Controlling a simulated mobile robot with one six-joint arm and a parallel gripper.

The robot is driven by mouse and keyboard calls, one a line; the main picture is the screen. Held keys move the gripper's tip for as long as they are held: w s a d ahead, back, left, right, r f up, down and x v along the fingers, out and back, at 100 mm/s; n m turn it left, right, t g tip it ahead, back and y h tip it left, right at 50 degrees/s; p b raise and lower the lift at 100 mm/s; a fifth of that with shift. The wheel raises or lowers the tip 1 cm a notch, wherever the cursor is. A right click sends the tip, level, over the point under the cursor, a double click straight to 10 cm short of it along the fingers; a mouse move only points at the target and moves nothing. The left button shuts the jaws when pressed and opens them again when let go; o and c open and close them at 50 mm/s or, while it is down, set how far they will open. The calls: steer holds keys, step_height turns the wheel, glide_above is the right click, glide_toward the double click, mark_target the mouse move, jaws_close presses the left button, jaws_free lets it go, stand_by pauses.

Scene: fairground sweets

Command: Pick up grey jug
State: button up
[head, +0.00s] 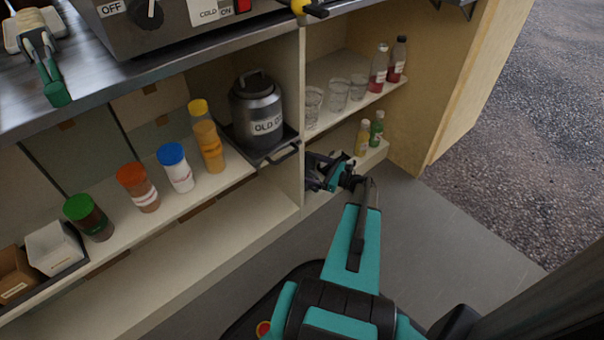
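The grey jug (257,112) is a dark metal can with a lid, a top handle and a white label reading in part "OLD O". It stands upright on a dark tray (268,155) with a handle at its front, on the shelf left of the upright divider. My gripper (318,168) is at the front of the shelves, to the right of and lower than the jug, by the divider's front edge. It is apart from the jug. Its fingers are dark and partly hidden by my wrist, so I cannot tell whether they are open or shut.
The divider (301,110) stands between jug and right-hand shelves. Left of the jug are an orange-filled jar (209,147) and several capped shakers (176,167). Right are clear glasses (338,94), red bottles (379,68) and small bottles (362,138). The counter (60,95) overhangs; the grey floor in front is clear.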

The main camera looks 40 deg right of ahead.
steer(key=c, duration=0.8)
steer(key=shift+r, duration=0.2)
steer(key=shift+d+r+p, duration=0.25)
steer(key=shift+r+p, duration=0.1)
steer(key=shift+p, duration=0.35)
step_height(320, 180, up, 9)
steer(key=p, duration=0.3)
steer(key=shift+a, duration=0.1)
steer(key=shift+d+r+p, duration=0.45)
steer(key=shift+r, duration=0.3)
steer(key=shift+s+d+p, duration=0.25)
steer(key=shift+d+p, duration=0.55)
steer(key=shift+d, duration=2.3)
steer(key=shift+s+d+p, duration=0.2)
steer(key=shift+d+p, duration=0.65)
steer(key=shift+d, duration=2.3)
steer(key=shift+s+d+p, duration=0.25)
steer(key=shift+d+p, duration=0.55)
steer(key=shift+d, duration=2.3)
